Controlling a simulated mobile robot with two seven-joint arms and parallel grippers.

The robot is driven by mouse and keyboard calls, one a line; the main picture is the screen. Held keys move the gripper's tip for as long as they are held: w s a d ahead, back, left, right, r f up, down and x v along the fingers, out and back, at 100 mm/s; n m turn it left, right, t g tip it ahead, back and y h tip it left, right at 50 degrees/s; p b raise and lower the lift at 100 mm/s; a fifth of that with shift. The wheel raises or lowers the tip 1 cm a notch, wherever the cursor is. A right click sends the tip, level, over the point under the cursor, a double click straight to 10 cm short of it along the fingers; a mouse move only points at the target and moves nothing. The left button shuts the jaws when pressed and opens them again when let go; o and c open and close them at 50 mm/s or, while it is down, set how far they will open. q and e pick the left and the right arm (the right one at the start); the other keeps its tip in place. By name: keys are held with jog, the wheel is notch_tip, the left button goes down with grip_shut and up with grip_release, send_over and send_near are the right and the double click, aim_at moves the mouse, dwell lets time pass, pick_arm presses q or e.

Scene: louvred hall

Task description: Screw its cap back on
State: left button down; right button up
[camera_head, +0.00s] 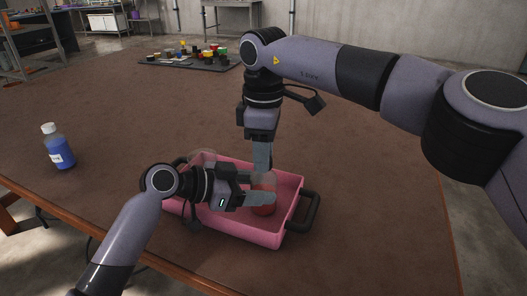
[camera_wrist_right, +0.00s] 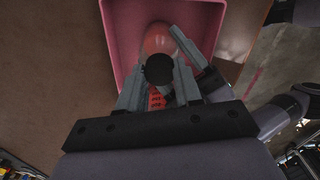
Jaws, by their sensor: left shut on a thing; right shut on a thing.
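A bottle with red contents (camera_head: 264,209) stands in a pink tray (camera_head: 262,238). My left gripper (camera_head: 262,193) comes in from the left and is shut around the bottle's side. My right gripper (camera_head: 263,162) points down from above, directly over the bottle. In the right wrist view a round black cap (camera_wrist_right: 158,70) sits between the right gripper's fingers (camera_wrist_right: 157,82). The red bottle (camera_wrist_right: 158,38) shows behind the cap. The fingers hide the cap in the head view, and I cannot tell whether it touches the bottle's neck.
A clear container (camera_head: 203,157) shows at the tray's back left. The tray has dark handles (camera_head: 305,212). A blue bottle with a white cap (camera_head: 58,150) stands at the left of the brown table (camera_head: 370,215). A dark mat (camera_head: 160,64) with several small items lies at the back.

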jog(key=m, duration=0.5)
jog(key=shift+m, duration=0.4)
jog(key=o, duration=1.1)
jog(key=shift+r, duration=2.25)
jog(key=shift+c, duration=0.5)
